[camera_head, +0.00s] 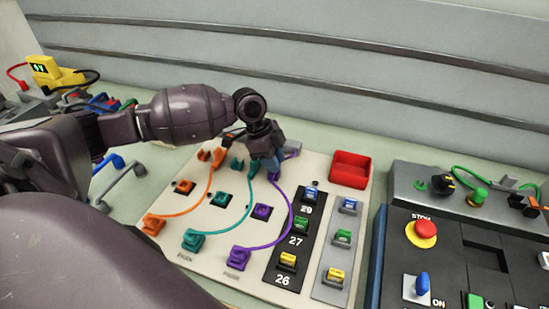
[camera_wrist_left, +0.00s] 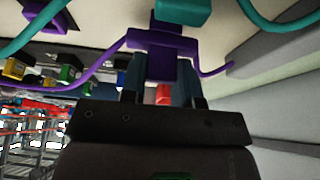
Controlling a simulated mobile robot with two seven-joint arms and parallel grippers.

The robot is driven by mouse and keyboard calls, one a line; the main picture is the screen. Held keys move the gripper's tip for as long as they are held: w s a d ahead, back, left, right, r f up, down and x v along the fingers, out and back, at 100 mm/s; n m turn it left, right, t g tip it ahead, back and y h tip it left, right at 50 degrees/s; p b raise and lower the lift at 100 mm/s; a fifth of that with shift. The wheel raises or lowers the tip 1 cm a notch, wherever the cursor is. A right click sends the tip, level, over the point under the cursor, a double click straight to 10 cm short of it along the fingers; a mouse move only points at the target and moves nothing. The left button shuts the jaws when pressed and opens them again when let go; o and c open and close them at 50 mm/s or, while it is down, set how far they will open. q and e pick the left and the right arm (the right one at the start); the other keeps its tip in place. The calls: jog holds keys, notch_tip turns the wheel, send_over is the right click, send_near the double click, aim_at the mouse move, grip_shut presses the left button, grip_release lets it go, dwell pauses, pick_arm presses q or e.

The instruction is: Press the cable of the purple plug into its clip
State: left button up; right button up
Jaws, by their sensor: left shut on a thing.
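My left gripper (camera_head: 268,163) is shut at the top of the cream board (camera_head: 190,214). In the left wrist view its fingers close on a purple piece (camera_wrist_left: 164,42), with purple cable (camera_wrist_left: 102,60) at its side. I cannot tell whether this piece is the plug or the clip. In the head view the purple cable (camera_head: 289,213) curves from the gripper down to a purple block (camera_head: 239,257) at the board's front. A purple socket-like block (camera_head: 262,211) sits left of the cable. My right gripper is not in view.
Teal (camera_head: 247,207) and orange (camera_head: 196,208) cables curve left of the purple one. A red bin (camera_head: 350,169) stands at the board's top right. A dark control panel (camera_head: 454,260) lies to the right. A grey wall (camera_head: 400,90) closes the back.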

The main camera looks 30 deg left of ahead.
pick_arm(q)
jog(key=shift+f, duration=0.7)
jog(key=o, duration=1.5)
notch_tip(320, 180, up, 3)
jog(key=shift+p, duration=0.8)
notch_tip(320, 180, up, 2)
jog(key=shift+r+p, duration=0.15)
jog(key=shift+p, duration=0.75)
notch_tip(320, 180, up, 3)
jog(key=shift+p, duration=1.25)
jog(key=shift+r, duration=0.2)
jog(key=shift+f, duration=0.1)
